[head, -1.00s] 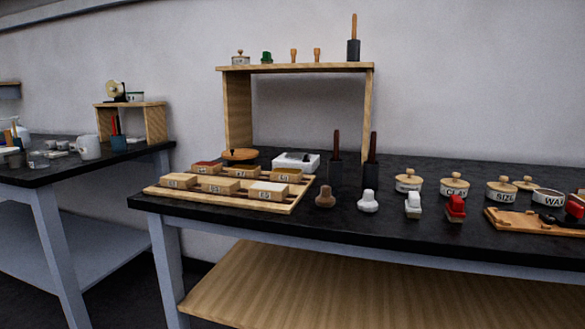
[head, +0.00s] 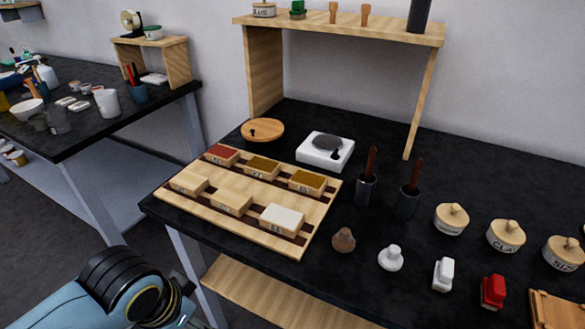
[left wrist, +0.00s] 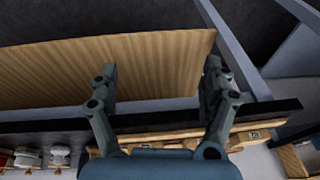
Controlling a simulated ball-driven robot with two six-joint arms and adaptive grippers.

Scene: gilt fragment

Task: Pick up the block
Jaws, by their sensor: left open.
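Several labelled blocks sit in a wooden rack (head: 172,196) with dark strips on the black table. The front row has two plain wooden blocks, a left one (head: 188,183) and a middle one (head: 231,202), and a white-topped block (head: 281,219) at the right. The back row has a red-topped block (head: 222,154) and two ochre-topped blocks, one in the middle (head: 262,167) and one at the right (head: 307,182). My left gripper (left wrist: 158,88) is open and empty in the left wrist view, near the table edge. My right gripper is out of view.
The black table's front edge (left wrist: 60,143) crosses the left wrist view, with a wooden lower shelf (left wrist: 140,65) beyond. Right of the rack stand a brown knob-shaped piece (head: 343,240), a white one (head: 390,258) and dark holders. A wooden shelf unit (head: 265,70) stands behind.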

